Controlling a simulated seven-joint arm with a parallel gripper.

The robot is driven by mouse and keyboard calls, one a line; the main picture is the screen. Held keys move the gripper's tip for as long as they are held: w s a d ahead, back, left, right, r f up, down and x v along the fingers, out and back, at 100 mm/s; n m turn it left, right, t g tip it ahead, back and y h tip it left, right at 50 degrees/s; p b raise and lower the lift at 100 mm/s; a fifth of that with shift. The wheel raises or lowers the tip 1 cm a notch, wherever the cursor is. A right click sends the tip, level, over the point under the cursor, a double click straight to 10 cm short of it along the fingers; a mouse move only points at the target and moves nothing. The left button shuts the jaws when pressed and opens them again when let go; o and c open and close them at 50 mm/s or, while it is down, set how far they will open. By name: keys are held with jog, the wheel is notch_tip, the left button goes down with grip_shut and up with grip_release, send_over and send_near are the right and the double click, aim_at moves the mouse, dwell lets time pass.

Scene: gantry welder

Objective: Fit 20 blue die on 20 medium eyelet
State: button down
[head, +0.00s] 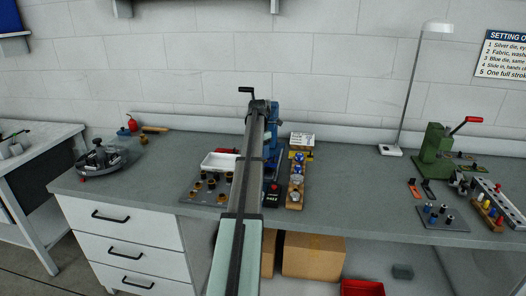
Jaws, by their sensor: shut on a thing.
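A wooden rack (295,203) right of centre on the bench holds blue-topped pieces (299,157) at its back and silvery pieces nearer the front. They look like dies, but their size marks are too small to read. A grey board (190,195) to the left holds several brass-coloured rings (211,182), which may be eyelets; I cannot tell which are medium. A blue press (273,118) stands at the back, partly hidden by my arm. My arm runs up the middle of the picture; my gripper's fingers cannot be made out.
A white tray (219,161) lies behind the brass rings. A green press (434,150) with a red handle stands at the right, near another grey board (462,224) and a rack of coloured pegs (505,204). A lamp (408,95) stands at the back. The bench between rack and green press is mostly clear.

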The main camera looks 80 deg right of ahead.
jog(key=shift+f, duration=0.25)
jog(key=c, duration=0.6)
grip_release()
jog(key=r, duration=0.9)
jog(key=w+a+r, duration=0.1)
jog(key=r, duration=0.3)
jog(key=shift+w+r, duration=0.1)
jog(key=shift+r, duration=0.25)
jog(key=shift+w+a, duration=0.1)
